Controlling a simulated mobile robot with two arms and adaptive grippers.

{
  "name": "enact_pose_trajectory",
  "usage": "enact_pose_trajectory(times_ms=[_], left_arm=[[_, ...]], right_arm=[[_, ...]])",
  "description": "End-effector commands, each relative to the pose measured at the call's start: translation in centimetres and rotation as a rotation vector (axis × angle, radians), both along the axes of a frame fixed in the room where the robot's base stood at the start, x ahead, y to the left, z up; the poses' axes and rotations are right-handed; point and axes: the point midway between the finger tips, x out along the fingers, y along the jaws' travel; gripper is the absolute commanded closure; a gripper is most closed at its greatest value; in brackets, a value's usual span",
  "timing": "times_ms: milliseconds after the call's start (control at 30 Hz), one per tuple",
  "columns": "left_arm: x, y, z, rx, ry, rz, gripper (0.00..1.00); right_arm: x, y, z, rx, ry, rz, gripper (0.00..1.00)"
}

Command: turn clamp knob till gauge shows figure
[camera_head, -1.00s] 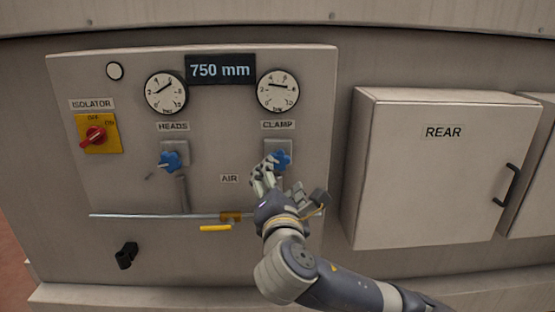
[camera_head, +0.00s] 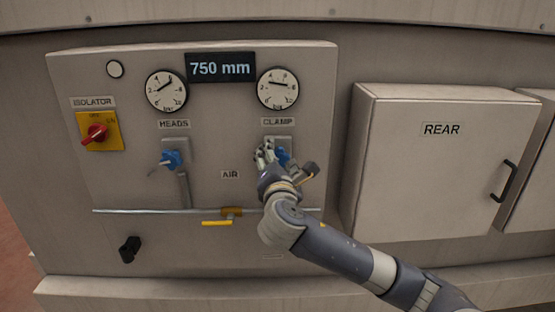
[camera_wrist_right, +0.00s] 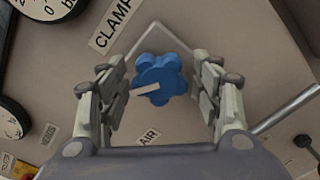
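The blue clamp knob (camera_head: 284,157) sits on a grey plate under the CLAMP label (camera_head: 278,122). In the right wrist view the knob (camera_wrist_right: 160,78) has several lobes and a pale pointer, and lies between and beyond the open fingers. My right gripper (camera_wrist_right: 158,100) is open around the line to the knob; contact cannot be told. In the head view my right gripper (camera_head: 268,152) covers the knob's left part. The clamp gauge (camera_head: 278,88) above has a dark needle lying nearly level; its exact reading is too small to tell. My left gripper is not in view.
The heads knob (camera_head: 172,160) and heads gauge (camera_head: 167,90) are to the left. A red isolator switch (camera_head: 96,133) is further left. A pipe with a yellow valve handle (camera_head: 217,223) runs below. The REAR cabinet (camera_head: 435,170) juts out at right.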

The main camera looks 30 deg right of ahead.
Motion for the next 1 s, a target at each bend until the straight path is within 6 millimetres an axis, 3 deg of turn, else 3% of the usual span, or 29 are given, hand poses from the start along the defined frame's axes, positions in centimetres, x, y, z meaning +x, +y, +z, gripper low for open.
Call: enact_pose_trajectory(times_ms=[33, 133, 567, 1000], left_arm=[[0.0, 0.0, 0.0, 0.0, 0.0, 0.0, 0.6], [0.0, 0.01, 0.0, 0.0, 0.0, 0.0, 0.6], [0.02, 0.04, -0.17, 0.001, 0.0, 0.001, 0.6], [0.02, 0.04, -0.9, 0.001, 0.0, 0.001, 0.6]], right_arm=[[-0.01, 0.01, 0.0, 0.0, 0.0, 0.0, 0.6], [-0.01, 0.01, 0.0, 0.0, 0.0, 0.0, 0.8], [0.0, 0.04, -0.06, 0.052, -0.031, -0.001, 0.8], [0.03, 0.13, -0.1, 0.349, -0.21, -0.001, 0.8]])
